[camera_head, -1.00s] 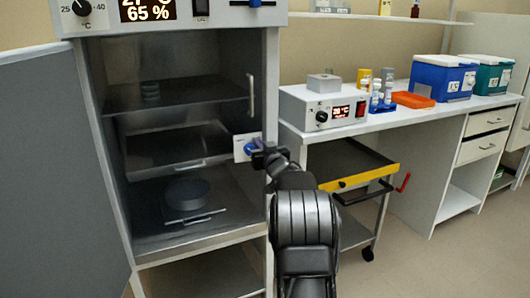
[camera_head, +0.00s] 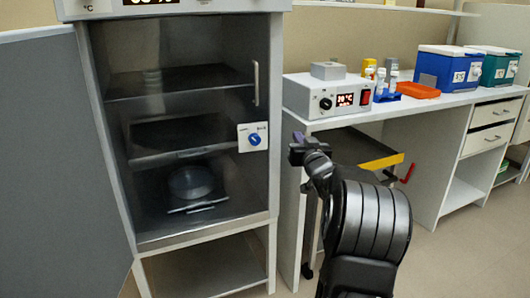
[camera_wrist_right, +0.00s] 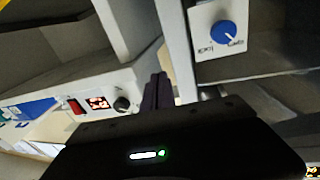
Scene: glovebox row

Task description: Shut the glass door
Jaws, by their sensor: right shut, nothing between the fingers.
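The tinted glass door (camera_head: 205,112) covers the cabinet's interior in the head view and looks flush with the front frame; I see no clear gap at its edge. Its upright handle (camera_head: 256,83) is near the right edge. Below it, a blue knob (camera_head: 254,139) sits on a white plate; the knob also shows in the right wrist view (camera_wrist_right: 228,33). My right gripper (camera_head: 297,148) is shut and empty, to the right of the knob and apart from it. Its fingers show in the right wrist view (camera_wrist_right: 157,92). My left gripper is out of view.
A solid grey outer door (camera_head: 50,160) stands open at the left. Right of the cabinet is a white bench (camera_head: 400,108) with a heater box (camera_head: 327,98), an orange tray (camera_head: 417,90) and a blue cooler (camera_head: 446,70).

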